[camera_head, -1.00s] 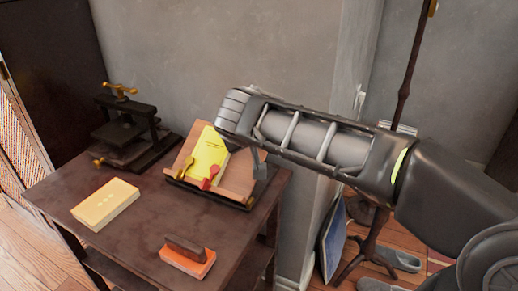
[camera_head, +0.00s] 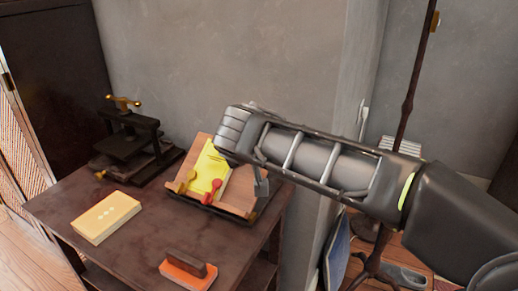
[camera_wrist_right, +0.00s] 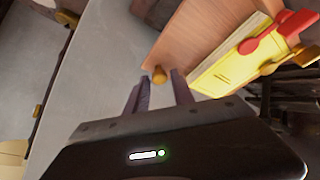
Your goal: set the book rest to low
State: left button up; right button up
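The book rest (camera_head: 238,198) is a tilted wooden board on a dark base, at the right end of the dark table. A yellow book (camera_head: 208,168) leans on it, with a red clip and brass-coloured clips at its lower edge. In the right wrist view, the wooden board (camera_wrist_right: 190,40) has a small brass-coloured knob (camera_wrist_right: 159,76) at its side. My right gripper (camera_head: 262,186) is at the right edge of the rest. Its fingers are apart, with the knob between or just beyond the tips; contact cannot be told. My left gripper is not in view.
A dark press (camera_head: 128,140) with a brass handle stands at the table's back left. A cream block (camera_head: 106,217) and an orange-based block (camera_head: 188,270) lie on the table (camera_head: 150,250) in front. A grey wall stands close behind the rest.

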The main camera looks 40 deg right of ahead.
jog(key=p+v, duration=0.1)
jog(key=v, duration=0.6)
jog(key=shift+s+a+r, duration=0.2)
jog(key=shift+s+a, duration=0.05)
dwell(0.3)
